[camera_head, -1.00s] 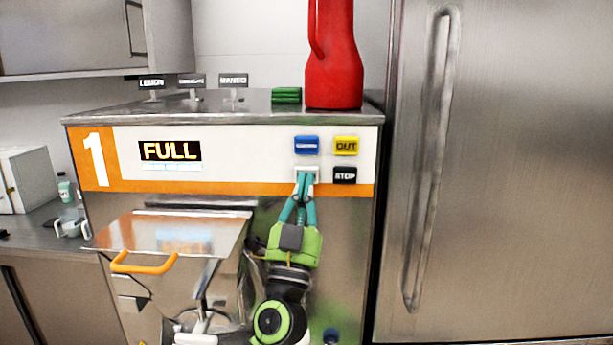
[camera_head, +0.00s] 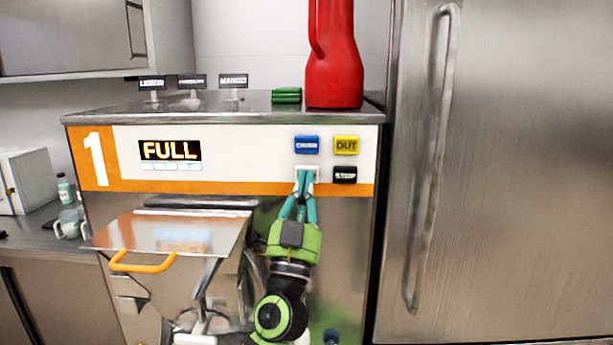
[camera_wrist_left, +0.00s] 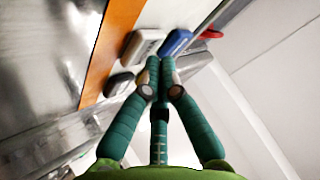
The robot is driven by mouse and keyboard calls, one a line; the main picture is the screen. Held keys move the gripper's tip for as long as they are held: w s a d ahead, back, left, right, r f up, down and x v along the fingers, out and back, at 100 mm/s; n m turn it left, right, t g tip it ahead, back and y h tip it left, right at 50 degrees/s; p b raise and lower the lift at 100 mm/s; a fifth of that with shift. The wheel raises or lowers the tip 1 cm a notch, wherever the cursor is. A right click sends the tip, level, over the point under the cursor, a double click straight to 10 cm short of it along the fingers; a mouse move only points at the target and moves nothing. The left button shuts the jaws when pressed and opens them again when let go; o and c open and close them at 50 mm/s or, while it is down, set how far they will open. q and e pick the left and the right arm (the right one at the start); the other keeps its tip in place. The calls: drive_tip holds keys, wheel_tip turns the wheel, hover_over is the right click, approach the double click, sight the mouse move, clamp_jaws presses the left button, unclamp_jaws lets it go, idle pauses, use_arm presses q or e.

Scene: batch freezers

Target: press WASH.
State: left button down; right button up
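A white button (camera_head: 314,169) sits on machine 1's front panel, below the blue button (camera_head: 306,145) and left of the black STOP button (camera_head: 344,175). My left gripper's fingertips cover most of it, so its label is hidden. My left gripper (camera_head: 304,178) is shut and empty, pointing up at the white button; I cannot tell whether it touches. In the left wrist view the closed fingertips (camera_wrist_left: 158,88) are near the white button (camera_wrist_left: 142,46), with the blue button (camera_wrist_left: 175,41) beside it. My right gripper is not in view.
A yellow OUT button (camera_head: 346,145) is close by. The display (camera_head: 170,151) reads FULL. A hopper lid with an orange handle (camera_head: 143,266) juts out left of my arm. A red jug (camera_head: 334,65) stands on top. A steel fridge door (camera_head: 520,170) is at the right.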

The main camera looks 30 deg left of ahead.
use_arm(q)
drive_tip(key=shift+w+a+b, duration=0.25)
drive_tip(key=shift+w+b, duration=0.05)
drive_tip(key=shift+w, duration=0.1)
idle(0.4)
idle(0.4)
drive_tip(key=shift+s+d, duration=0.45)
drive_tip(key=shift+s, duration=0.35)
drive_tip(key=s+d, duration=0.1)
drive_tip(key=s, duration=0.1)
drive_tip(key=s+d+p, duration=0.1)
drive_tip(key=s, duration=0.1)
drive_tip(key=shift+s+d, duration=0.1)
drive_tip(key=shift+d, duration=0.2)
drive_tip(key=shift+f, duration=0.15)
idle(0.6)
